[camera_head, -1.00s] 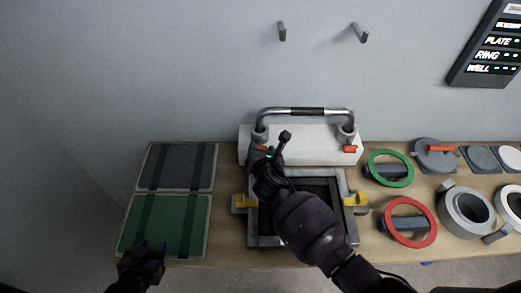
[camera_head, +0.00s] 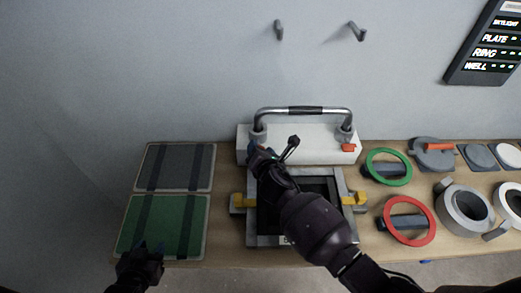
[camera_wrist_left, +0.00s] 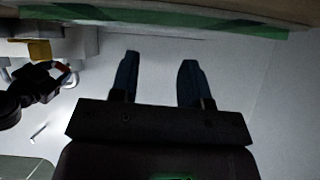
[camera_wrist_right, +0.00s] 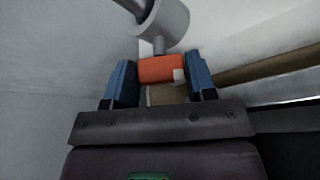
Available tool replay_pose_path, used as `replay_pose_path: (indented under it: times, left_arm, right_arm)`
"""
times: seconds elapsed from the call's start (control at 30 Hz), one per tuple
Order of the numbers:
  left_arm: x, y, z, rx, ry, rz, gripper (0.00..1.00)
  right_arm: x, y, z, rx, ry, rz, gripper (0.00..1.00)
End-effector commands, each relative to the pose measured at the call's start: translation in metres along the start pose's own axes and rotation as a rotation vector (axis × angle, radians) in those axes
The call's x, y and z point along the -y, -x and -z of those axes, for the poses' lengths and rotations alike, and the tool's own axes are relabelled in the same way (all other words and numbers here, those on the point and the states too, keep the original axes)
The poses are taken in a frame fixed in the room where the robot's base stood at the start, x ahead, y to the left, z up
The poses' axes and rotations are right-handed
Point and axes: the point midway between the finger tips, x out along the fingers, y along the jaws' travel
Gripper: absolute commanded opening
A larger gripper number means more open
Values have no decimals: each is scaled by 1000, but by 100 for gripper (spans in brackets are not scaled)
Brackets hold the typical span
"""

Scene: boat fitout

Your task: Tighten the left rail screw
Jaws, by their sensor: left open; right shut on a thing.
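A chrome grab rail (camera_head: 303,111) with a black grip stands on a white block (camera_head: 300,140) against the wall. At its right foot is an orange-red screw handle (camera_head: 348,147). The left foot's orange screw handle (camera_wrist_right: 160,69) shows in the right wrist view, just below a grey cylindrical foot (camera_wrist_right: 166,22). My right gripper (camera_head: 256,147) is at that left foot and hides this handle in the head view. Its blue fingers sit on either side of the handle, shut on it. My left gripper (camera_head: 150,247) is open and empty over the front edge of the green panel (camera_head: 180,225).
A grey frame (camera_head: 252,225) with yellow clamps (camera_head: 353,199) lies in front of the rail, partly under my right arm. A dark panel (camera_head: 175,167) lies at left. Green (camera_head: 390,168) and red rings (camera_head: 410,221) and several grey parts fill the right side.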

Motion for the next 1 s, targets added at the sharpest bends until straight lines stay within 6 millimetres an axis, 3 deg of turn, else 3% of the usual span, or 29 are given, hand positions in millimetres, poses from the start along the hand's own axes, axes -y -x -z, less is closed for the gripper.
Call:
replay_pose_path:
  times: [0.03, 0.17, 0.57, 1.0]
  left_arm:
    - [0, 0, 0, 0, 0, 0, 43]
    - [0, 0, 0, 0, 0, 0, 43]
    - [0, 0, 1, -1, 0, 0, 43]
    - [0, 0, 1, 0, -1, 0, 43]
  right_arm:
    - [0, 0, -1, 1, 1, 0, 56]
    - [0, 0, -1, 1, 1, 0, 76]
    - [0, 5, -1, 1, 1, 0, 77]
    - [1, 69, 0, 0, 1, 0, 77]
